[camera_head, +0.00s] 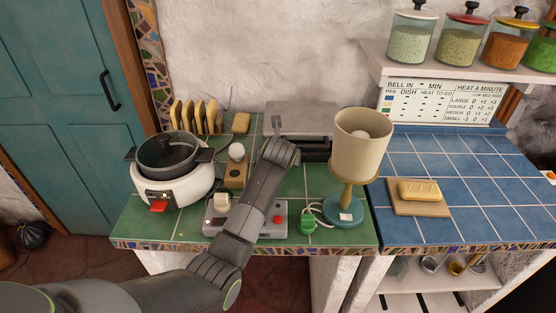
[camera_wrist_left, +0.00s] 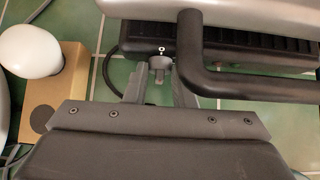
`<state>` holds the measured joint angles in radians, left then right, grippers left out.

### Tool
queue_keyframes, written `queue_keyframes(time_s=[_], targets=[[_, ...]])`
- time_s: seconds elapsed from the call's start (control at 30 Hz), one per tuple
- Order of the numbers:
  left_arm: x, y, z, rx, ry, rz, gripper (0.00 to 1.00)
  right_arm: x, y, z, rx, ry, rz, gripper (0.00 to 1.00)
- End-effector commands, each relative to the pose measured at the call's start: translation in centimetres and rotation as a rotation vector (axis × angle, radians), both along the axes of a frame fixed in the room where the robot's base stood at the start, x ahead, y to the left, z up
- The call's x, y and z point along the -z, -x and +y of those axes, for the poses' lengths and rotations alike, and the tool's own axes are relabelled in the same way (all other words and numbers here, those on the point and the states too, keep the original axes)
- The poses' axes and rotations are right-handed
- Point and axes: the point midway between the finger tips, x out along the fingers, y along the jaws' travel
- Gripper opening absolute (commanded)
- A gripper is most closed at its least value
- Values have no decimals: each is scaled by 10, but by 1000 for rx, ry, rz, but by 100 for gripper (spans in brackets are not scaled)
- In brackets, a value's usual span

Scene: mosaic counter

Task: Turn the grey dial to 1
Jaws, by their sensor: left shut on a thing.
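The grey dial (camera_wrist_left: 160,66) sits on the front of a black-based grill with a silver lid (camera_head: 300,119). A small pale mark (camera_wrist_left: 161,49) shows just above the dial, too small to read for sure. In the left wrist view my left gripper (camera_wrist_left: 160,80) has its two fingers on either side of the dial and is shut on it. In the head view my left arm reaches across the green tiles to the grill's front left, and its wrist hides the dial. My right gripper is in neither view.
A black grill handle (camera_wrist_left: 190,55) stands close right of the dial. A wooden block with a white bulb (camera_head: 236,168) is left of my wrist. A grey switch box (camera_head: 217,224) lies under my forearm. A lamp (camera_head: 360,145) stands right, a white cooker (camera_head: 180,185) left.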

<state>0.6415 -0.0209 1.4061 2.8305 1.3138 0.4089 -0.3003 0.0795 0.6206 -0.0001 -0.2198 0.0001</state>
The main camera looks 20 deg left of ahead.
Motion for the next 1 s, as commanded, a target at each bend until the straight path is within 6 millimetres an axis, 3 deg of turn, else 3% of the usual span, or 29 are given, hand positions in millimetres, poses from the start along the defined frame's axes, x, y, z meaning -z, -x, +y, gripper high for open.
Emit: queue_keyframes(time_s=[0.5, 0.97, 1.0], targets=[[4, -2, -9, 0, -398, 118, 0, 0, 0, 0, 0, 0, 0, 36], [3, -2, -9, 0, -454, 133, 0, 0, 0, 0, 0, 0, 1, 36], [3, -2, -9, 0, -453, 132, 27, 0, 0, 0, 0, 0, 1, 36]])
